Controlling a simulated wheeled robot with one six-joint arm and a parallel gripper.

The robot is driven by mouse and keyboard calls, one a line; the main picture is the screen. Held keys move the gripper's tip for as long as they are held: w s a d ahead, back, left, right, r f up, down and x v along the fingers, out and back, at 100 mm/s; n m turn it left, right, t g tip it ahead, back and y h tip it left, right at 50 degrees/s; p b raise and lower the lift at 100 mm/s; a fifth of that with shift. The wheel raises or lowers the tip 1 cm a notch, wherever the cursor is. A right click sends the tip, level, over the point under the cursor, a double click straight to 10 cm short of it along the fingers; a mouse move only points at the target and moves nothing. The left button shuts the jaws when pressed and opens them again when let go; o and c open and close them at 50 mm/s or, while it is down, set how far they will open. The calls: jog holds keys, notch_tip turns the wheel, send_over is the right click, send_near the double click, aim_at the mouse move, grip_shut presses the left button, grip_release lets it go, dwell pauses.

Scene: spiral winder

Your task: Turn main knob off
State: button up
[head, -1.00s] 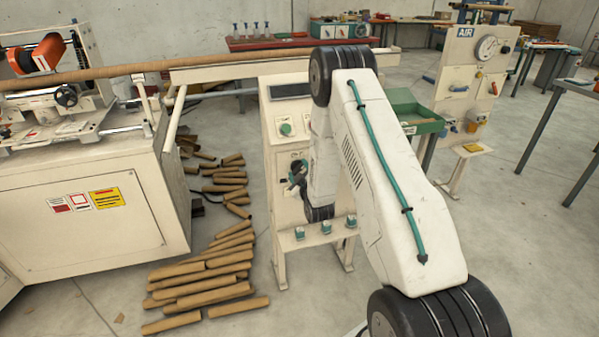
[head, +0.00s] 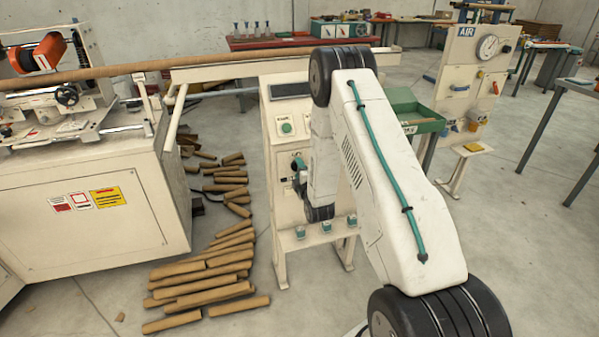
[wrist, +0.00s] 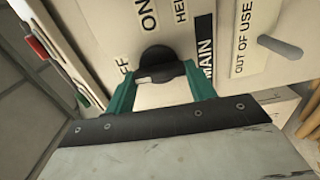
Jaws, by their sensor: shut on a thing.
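The black main knob (wrist: 160,66) is on the pale panel beside the "MAIN" label (wrist: 206,45). My gripper (wrist: 160,82) is shut on it, with one teal finger on each side. A pale mark on the knob lies on its left side in the wrist view, near a label ending in "FF" (wrist: 125,62). The "ON" label (wrist: 148,14) is above the knob. In the head view my gripper (head: 298,165) is at the front of the cream control stand (head: 283,185). My arm hides part of the stand, and the knob is hard to make out there.
An "OUT OF USE" label (wrist: 243,38) and a grey lever (wrist: 280,46) are right of the knob. A green button (head: 286,128) is higher on the stand. Cardboard tubes (head: 205,285) lie on the floor left of it. The winder cabinet (head: 85,235) stands further left.

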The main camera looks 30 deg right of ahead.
jog(key=shift+n, duration=0.3)
jog(key=o, duration=1)
jog(key=shift+a, duration=0.1)
jog(key=v, duration=0.7)
jog(key=shift+s+a, duration=0.1)
jog(key=shift+s, duration=0.3)
